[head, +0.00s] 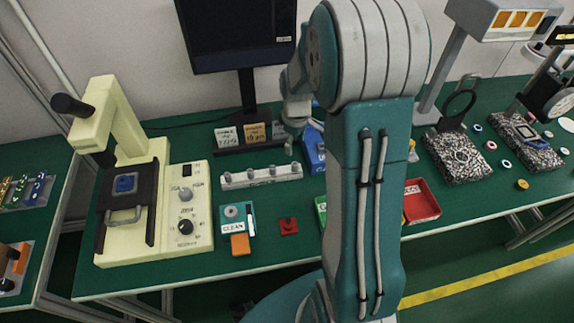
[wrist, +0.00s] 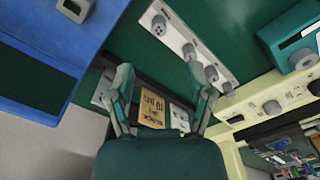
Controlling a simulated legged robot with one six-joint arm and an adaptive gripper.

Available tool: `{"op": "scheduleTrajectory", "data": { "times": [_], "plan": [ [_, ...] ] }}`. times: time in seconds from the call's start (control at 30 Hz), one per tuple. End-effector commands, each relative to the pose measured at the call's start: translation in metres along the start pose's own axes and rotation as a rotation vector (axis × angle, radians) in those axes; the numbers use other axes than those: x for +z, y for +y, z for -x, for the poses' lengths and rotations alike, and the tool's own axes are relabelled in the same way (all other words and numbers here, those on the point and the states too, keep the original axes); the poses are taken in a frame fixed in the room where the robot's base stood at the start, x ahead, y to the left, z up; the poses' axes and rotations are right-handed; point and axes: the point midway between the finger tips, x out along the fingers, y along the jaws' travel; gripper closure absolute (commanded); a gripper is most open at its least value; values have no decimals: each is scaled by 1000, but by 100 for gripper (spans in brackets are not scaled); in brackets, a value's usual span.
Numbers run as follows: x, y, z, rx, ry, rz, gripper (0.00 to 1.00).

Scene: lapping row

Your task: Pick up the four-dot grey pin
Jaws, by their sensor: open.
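A white rack (wrist: 178,35) in the wrist view holds a row of several grey pins. The pin at the blue-box end (wrist: 158,25) shows small dark dots on its top, seemingly four; dots on the others are too small to read. The rack (head: 262,184) also shows in the head view, on the green bench. My gripper (wrist: 158,70) is open and empty, its two fingers apart. In the wrist view the rack lies beyond the fingertips, touching neither. In the head view my gripper (head: 291,148) hangs above and behind the rack's right end, partly hidden by my arm.
A blue box (head: 313,150) stands close to the rack's right end. Small signs (head: 226,136) and a monitor (head: 240,35) stand behind. A red tray (head: 420,202) is at right.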

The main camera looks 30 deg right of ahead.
Motion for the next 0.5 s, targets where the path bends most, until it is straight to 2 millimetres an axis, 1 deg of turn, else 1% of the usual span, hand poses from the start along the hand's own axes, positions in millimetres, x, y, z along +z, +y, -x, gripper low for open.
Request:
{"op": "scheduleTrajectory", "data": {
  "times": [0.03, 0.1, 0.2, 0.37, 0.47, 0.5],
  "plan": [
    [1, -1, -10, -5, -5, -1, 32],
    [0, -3, -22, -3, -7, -1, 32],
    [-2, -6, -36, 2, -8, 0, 32],
    [-4, -8, -48, 7, -7, 0, 32],
    [-3, -7, -60, 5, -9, -1, 32],
    [-3, -6, -66, 4, -9, -1, 32]
  ]
}}
